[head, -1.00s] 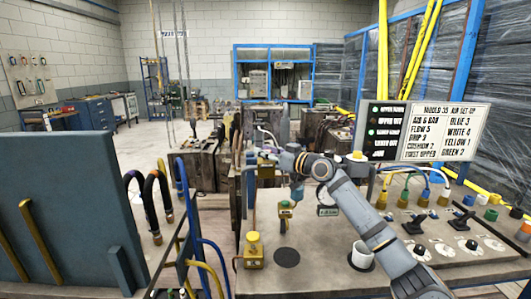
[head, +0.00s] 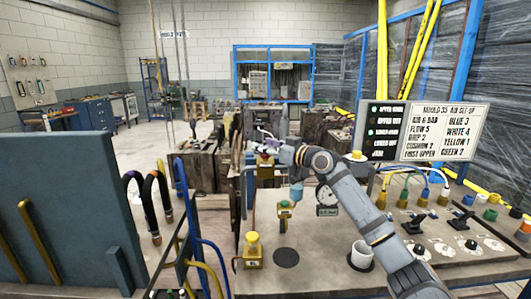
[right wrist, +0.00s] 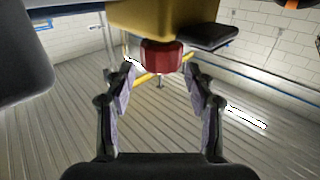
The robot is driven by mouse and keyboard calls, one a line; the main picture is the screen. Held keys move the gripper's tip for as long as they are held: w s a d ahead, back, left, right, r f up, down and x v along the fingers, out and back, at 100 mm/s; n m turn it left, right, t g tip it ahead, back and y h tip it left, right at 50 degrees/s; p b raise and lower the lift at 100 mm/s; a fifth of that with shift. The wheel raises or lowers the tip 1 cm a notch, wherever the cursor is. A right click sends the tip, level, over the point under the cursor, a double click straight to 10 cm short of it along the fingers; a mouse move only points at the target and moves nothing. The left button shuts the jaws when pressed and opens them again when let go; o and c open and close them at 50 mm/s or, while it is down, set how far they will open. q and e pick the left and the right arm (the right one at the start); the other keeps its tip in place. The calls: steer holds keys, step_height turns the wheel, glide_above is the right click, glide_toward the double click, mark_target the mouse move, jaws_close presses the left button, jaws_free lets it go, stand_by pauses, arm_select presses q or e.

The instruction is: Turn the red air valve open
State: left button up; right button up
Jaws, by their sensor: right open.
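The red valve knob (right wrist: 161,56) shows in the right wrist view under a yellow body (right wrist: 160,17). It sits just beyond and between the spread fingertips of my right gripper (right wrist: 160,77), with room on both sides and no finger visibly touching it. In the head view my right gripper (head: 264,146) is at the far end of my arm, above the back of the bench. I cannot make out the red knob there. My left gripper is out of view.
A pressure gauge (head: 325,194) stands beside my right forearm. A set-up board (head: 440,131) is at right, a blue panel (head: 70,215) at left.

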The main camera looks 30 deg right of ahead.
step_height(320, 180, up, 8)
steer(key=shift+f, duration=0.15)
stand_by(0.5)
